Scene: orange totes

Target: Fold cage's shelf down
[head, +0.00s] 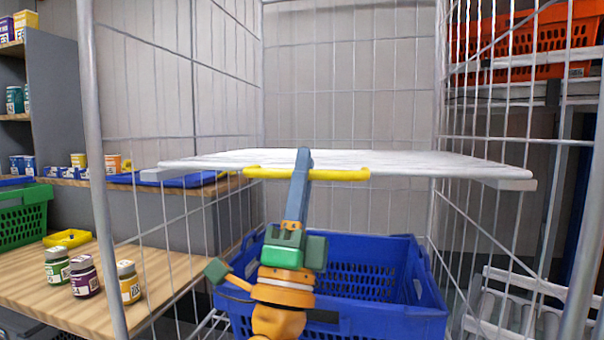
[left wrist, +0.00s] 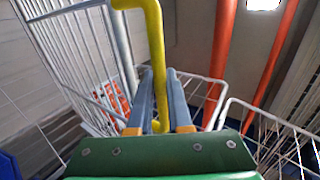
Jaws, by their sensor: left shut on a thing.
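The cage's shelf (head: 400,162) is a white panel spanning the wire cage (head: 90,120) at mid height. It is seen almost edge-on and looks about level. A yellow handle (head: 345,174) runs along its front edge. My left gripper (head: 304,160) reaches up from below and is shut on the handle. In the left wrist view the yellow handle (left wrist: 154,40) passes between the two grey-blue fingers of the left gripper (left wrist: 160,76). My right gripper is in neither view.
A blue crate (head: 395,322) sits in the cage below the shelf, behind my left arm. A wooden table (head: 25,275) with several small jars stands at the left. An orange tote (head: 530,45) is on a rack at upper right. Wire walls flank both sides.

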